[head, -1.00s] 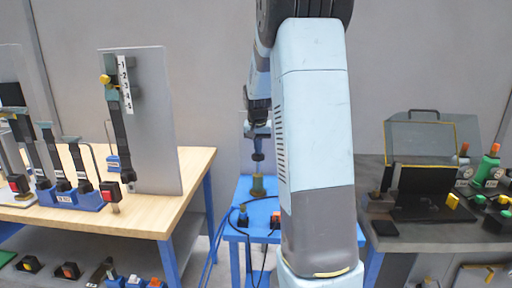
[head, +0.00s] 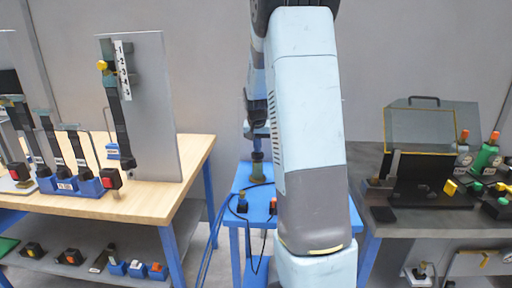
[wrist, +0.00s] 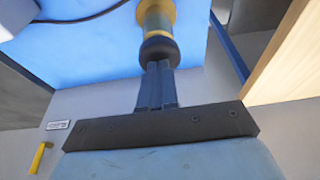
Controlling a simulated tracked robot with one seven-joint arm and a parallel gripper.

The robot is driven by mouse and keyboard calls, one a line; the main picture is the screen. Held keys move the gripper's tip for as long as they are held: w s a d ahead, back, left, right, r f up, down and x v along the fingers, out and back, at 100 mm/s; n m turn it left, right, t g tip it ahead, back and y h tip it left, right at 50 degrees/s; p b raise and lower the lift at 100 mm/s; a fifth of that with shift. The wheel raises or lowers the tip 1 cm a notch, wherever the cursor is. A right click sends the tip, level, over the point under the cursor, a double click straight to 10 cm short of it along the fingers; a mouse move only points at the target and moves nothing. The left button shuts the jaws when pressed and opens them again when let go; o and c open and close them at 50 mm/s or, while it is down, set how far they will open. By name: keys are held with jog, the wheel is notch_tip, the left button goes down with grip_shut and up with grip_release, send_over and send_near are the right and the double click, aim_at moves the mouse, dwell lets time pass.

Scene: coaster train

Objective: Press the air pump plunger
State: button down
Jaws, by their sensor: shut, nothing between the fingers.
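The air pump stands on a small blue stand (head: 238,196), seen in the head view just left of my arm. It has an olive-brass body (head: 257,172) and a black plunger knob (head: 257,157). My gripper (head: 257,149) is shut and points down above the knob, with its tips seeming to touch the knob's top. In the wrist view the shut fingers (wrist: 158,66) meet the black knob (wrist: 158,48). My arm hides the stand's right part.
A wooden bench (head: 150,202) with levers and an upright grey panel (head: 150,105) stands left. A dark bench (head: 430,222) with a clear-lidded box stands right. Small connectors (head: 242,204) and cables lie on the blue stand's front.

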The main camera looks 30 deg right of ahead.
jog(key=w+v, duration=0.1)
jog(key=v, duration=1.2)
jog(key=shift+d+r, duration=0.25)
jog(key=shift+r, duration=0.25)
jog(key=shift+s, duration=0.1)
jog(key=s+a+r+n+t+y, duration=0.1)
jog(key=s+a+r+n+t, duration=0.3)
jog(key=s+a, duration=0.9)
jog(key=s+a+f+n, duration=0.1)
jog(key=s+a, duration=0.2)
jog(key=s, duration=0.6)
jog(key=s+a+f+n+g+y, duration=0.1)
jog(key=s+a, duration=0.3)
jog(key=s, duration=0.5)
jog(key=shift+f+n, duration=0.4)
jog(key=shift+f, duration=0.25)
jog(key=shift+s, duration=0.15)
